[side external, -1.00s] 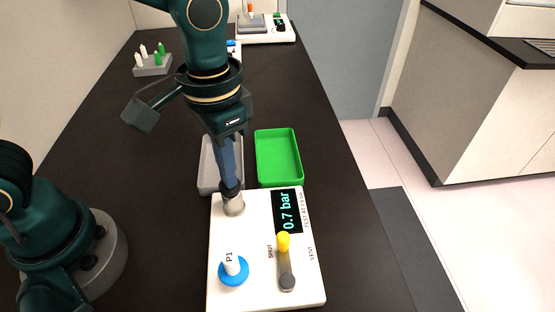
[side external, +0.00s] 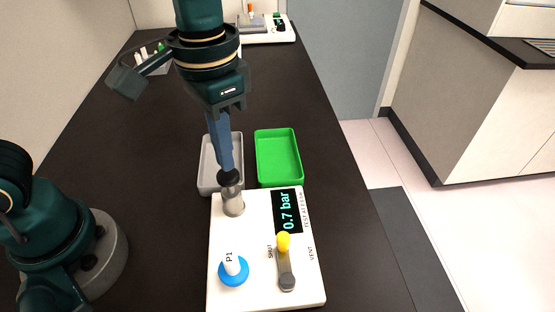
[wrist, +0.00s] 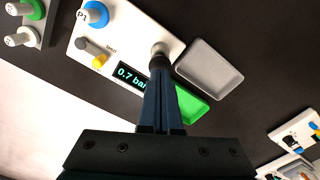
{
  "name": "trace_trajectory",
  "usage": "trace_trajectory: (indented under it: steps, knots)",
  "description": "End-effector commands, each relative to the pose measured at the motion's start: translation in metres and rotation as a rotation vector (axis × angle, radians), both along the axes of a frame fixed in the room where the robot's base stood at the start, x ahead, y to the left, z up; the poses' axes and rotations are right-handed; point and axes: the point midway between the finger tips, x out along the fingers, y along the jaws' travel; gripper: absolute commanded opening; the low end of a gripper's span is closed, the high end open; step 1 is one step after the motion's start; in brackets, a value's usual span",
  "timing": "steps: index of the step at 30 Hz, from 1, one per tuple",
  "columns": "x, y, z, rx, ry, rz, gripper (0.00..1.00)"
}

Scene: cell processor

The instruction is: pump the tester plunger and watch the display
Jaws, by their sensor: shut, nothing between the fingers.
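The white tester (side external: 255,290) sits on the dark bench. Its display (side external: 287,212) reads 0.7 bar; it also shows in the wrist view (wrist: 131,75). The plunger has a dark knob (side external: 229,178) above a metal barrel (side external: 233,204) at the tester's far left corner. My gripper (side external: 226,167) is shut, pointing down, with its fingertips at the knob's top. The yellow-tipped lever (side external: 284,258) lies nearer SHUT than VENT. A white piece marked P1 (side external: 233,265) stands in a blue ring (side external: 234,273).
A grey tray (side external: 207,183) and a green tray (side external: 278,160) lie just behind the tester. Another white device (side external: 265,36) stands at the far end. Bench right of the trays is clear.

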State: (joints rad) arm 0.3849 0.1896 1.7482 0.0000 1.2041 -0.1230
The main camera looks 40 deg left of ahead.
Motion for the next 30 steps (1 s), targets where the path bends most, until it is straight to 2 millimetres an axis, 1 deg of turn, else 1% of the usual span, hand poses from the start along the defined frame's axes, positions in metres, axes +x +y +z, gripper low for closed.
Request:
trace_trajectory:
  steps: [16, 20, 27, 30]
  knots:
    - [0.000, 0.000, 0.001, 0.000, -0.001, 0.000, 0.00]
    - [0.001, -0.001, 0.012, -0.003, -0.006, 0.000, 0.00]
    - [0.001, -0.001, 0.039, -0.002, -0.005, 0.000, 0.00]
    - [0.001, 0.000, 0.047, -0.001, -0.003, 0.000, 0.00]
